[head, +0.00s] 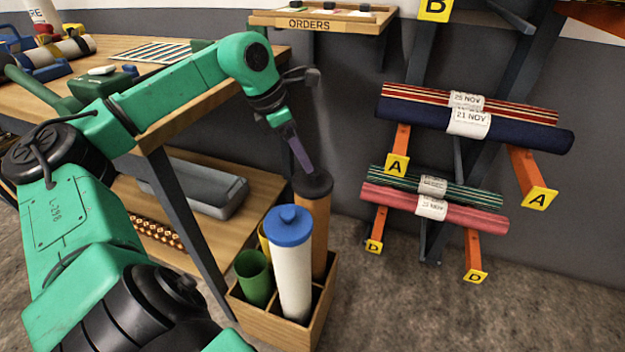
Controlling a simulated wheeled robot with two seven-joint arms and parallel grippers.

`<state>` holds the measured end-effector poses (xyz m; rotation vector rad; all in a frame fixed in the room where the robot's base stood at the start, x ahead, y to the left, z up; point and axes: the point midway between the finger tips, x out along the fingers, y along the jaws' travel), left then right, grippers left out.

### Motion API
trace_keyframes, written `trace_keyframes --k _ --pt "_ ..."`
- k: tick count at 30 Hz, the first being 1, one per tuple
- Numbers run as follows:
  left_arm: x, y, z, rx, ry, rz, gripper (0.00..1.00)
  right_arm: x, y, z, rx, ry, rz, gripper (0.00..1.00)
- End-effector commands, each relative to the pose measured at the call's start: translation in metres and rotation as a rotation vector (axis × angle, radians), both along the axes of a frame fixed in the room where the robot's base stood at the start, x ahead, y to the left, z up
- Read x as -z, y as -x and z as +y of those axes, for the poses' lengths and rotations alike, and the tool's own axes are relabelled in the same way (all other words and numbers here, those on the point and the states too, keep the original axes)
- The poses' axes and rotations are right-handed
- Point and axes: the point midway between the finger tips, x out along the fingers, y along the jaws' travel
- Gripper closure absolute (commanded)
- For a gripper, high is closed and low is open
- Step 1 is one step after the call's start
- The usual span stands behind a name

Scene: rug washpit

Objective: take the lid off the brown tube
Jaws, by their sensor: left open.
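The brown tube (320,235) stands upright in the back right of a divided wooden crate (272,325) on the floor. Its dark lid (318,187) is on its top end. My left gripper (307,168) comes down from above, with its fingers at the lid. It is open, and I cannot tell whether its fingertips touch the lid or straddle its knob. The gripper hides part of the lid's top. My right gripper is not in view.
A white tube (293,280) with a blue lid (288,226) stands close in front of the brown tube. A green open tube (254,280) and a mostly hidden yellow one (263,238) are beside it. The workbench (210,100) is left; rolled rugs (435,204) hang right.

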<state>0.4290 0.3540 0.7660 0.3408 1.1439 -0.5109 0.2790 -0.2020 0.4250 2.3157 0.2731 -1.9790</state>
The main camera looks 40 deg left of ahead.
Motion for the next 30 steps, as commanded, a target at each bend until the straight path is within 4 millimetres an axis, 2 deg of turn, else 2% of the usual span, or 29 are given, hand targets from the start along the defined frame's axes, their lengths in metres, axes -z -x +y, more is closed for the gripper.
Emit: trace_keyframes --k 2,6,9,17,18,23,24,30 --pt "0.012 -0.003 -0.004 0.002 0.002 0.005 0.3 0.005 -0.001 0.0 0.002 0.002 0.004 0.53" --pt "0.031 -0.01 -0.008 0.0 -0.002 0.008 0.3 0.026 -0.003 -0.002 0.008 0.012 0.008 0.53" --pt "0.04 -0.013 -0.011 0.0 -0.001 0.006 0.3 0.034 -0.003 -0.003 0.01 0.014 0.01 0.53" --pt "0.044 -0.015 -0.012 0.001 0.001 -0.001 0.3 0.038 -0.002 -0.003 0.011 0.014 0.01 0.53" --pt "0.043 -0.015 -0.012 0.001 0.001 -0.001 0.34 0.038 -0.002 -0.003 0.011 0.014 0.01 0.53" --pt "0.043 -0.015 -0.012 0.001 0.001 -0.001 0.95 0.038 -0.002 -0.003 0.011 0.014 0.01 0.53" --pt "0.043 -0.015 -0.012 0.001 0.0 0.0 1.0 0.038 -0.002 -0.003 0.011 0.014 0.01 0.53" --pt "0.043 -0.015 -0.012 0.001 0.001 -0.001 1.0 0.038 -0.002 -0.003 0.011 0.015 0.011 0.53"
